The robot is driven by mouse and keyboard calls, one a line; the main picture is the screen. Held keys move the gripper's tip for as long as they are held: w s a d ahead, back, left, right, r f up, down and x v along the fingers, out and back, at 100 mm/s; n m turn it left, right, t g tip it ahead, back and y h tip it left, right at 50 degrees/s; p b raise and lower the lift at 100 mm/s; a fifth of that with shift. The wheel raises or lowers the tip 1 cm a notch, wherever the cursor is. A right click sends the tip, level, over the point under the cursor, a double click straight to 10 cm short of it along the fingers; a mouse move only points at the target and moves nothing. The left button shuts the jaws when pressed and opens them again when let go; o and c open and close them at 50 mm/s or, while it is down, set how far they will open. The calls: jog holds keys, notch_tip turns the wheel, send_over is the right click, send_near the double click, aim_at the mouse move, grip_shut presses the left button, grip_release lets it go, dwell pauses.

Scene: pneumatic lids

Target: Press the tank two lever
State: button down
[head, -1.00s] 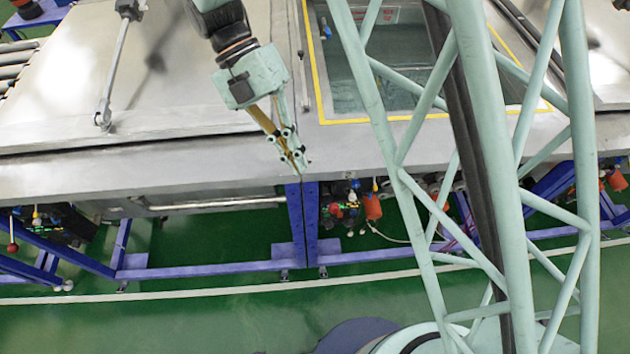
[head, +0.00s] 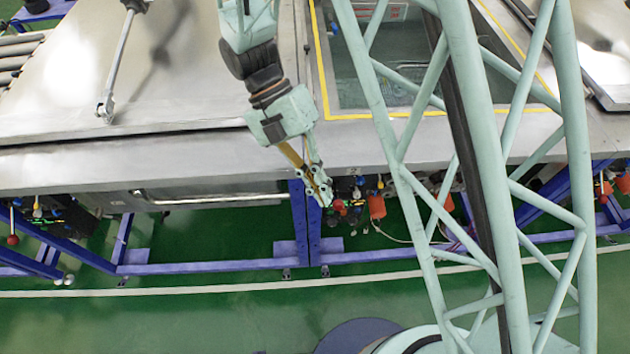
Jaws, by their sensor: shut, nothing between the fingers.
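My gripper (head: 324,201) points down and to the right, in front of the tank table's front edge. Its fingers are shut and hold nothing. A small red knob (head: 340,207), which looks like a lever's end, is just right of the fingertips among valve parts below the table. Whether the fingers touch it cannot be told. Another red-knobbed lever (head: 12,239) stands under the table at the far left. No label shows which lever belongs to tank two. The middle tank (head: 385,75) has a yellow border and is partly hidden by my lattice column.
A large flat metal lid (head: 60,90) covers the left tank, with a rod (head: 118,60) on it. Another lid (head: 580,50) is at the right. An orange-red cylinder (head: 377,206) hangs right of the knob. Blue frame legs (head: 305,225) stand close below my gripper. The green floor in front is clear.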

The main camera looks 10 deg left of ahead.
aim_at(336, 195)
jog(key=shift+w+d+f, duration=0.35)
jog(key=shift+d+f, duration=0.05)
jog(key=shift+f, duration=0.25)
jog(key=shift+w+d+f, duration=0.35)
jog(key=shift+f, duration=0.3)
